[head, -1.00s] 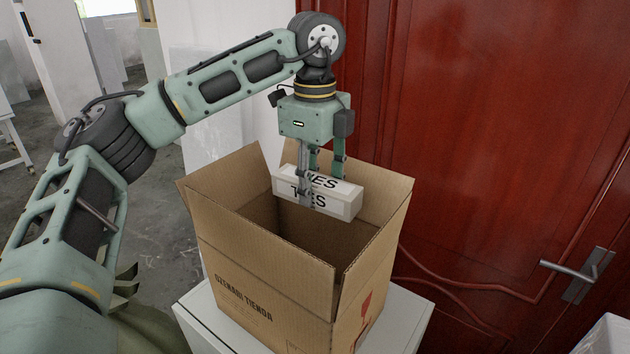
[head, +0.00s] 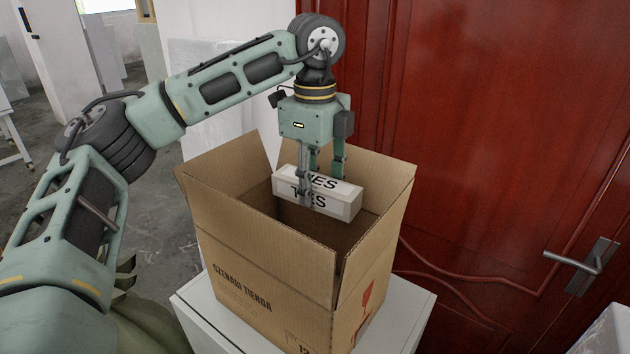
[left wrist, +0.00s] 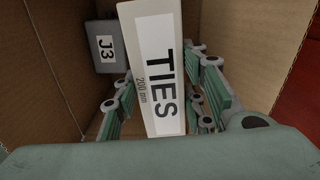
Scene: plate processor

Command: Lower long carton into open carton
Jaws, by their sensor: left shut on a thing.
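The long carton (head: 345,207) is white and marked "TIES". My left gripper (head: 318,186) is shut on it from above, with fingers across its middle. The carton hangs roughly level inside the mouth of the open carton (head: 250,262), a tall brown box with its flaps up. The box's front wall does not hide the long carton. In the left wrist view the long carton (left wrist: 157,65) lies between the finger linkages, with brown walls around it. My right gripper is not in view.
A grey block labelled "J3" (left wrist: 106,48) is inside the box, left of the long carton in the left wrist view. The box stands on a white stand (head: 405,315). A red door (head: 500,120) with a metal handle (head: 590,265) is close at the right.

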